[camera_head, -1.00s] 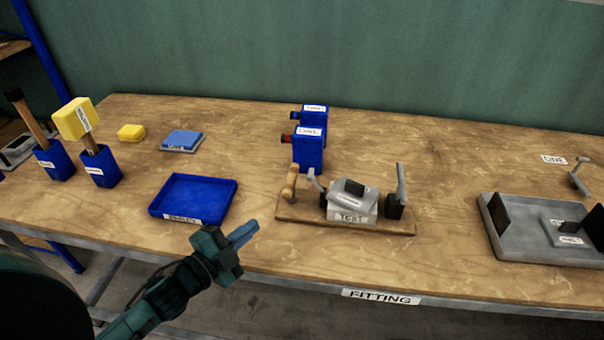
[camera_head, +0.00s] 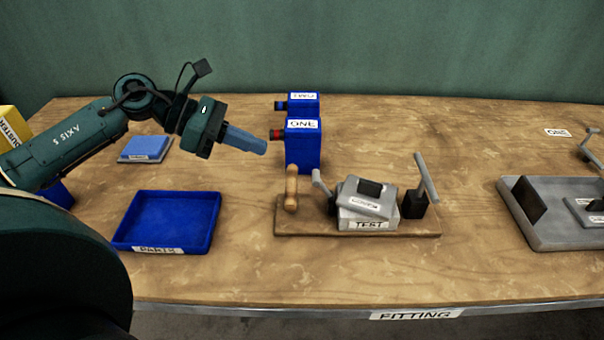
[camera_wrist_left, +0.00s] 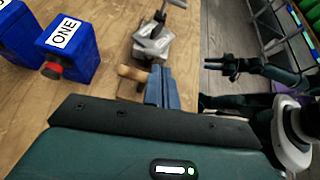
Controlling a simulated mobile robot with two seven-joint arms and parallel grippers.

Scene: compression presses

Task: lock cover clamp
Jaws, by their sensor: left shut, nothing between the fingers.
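The test fixture has a wooden base (camera_head: 330,229) on the bench. On it a grey cover (camera_head: 366,200) sits on the block marked TEST (camera_head: 368,224), slightly askew. A wooden handle (camera_head: 291,188) and a small grey lever (camera_head: 321,187) stand at its left. A dark clamp post (camera_head: 414,204) with a long grey lever (camera_head: 427,178), tilted up, stands at its right. My left gripper (camera_head: 263,148) is shut and empty, up and left of the fixture, near the blue ONE box. In the left wrist view the fixture's cover (camera_wrist_left: 153,43) lies beyond the fingers. My right gripper (camera_wrist_left: 222,66) appears open and empty there.
Blue boxes ONE (camera_head: 303,150) and TWO (camera_head: 298,101), with buttons on their left sides, stand behind the fixture. An empty blue PARTS tray (camera_head: 170,215) is at left. A grey tray (camera_head: 560,238) is at right. The bench between fixture and grey tray is clear.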

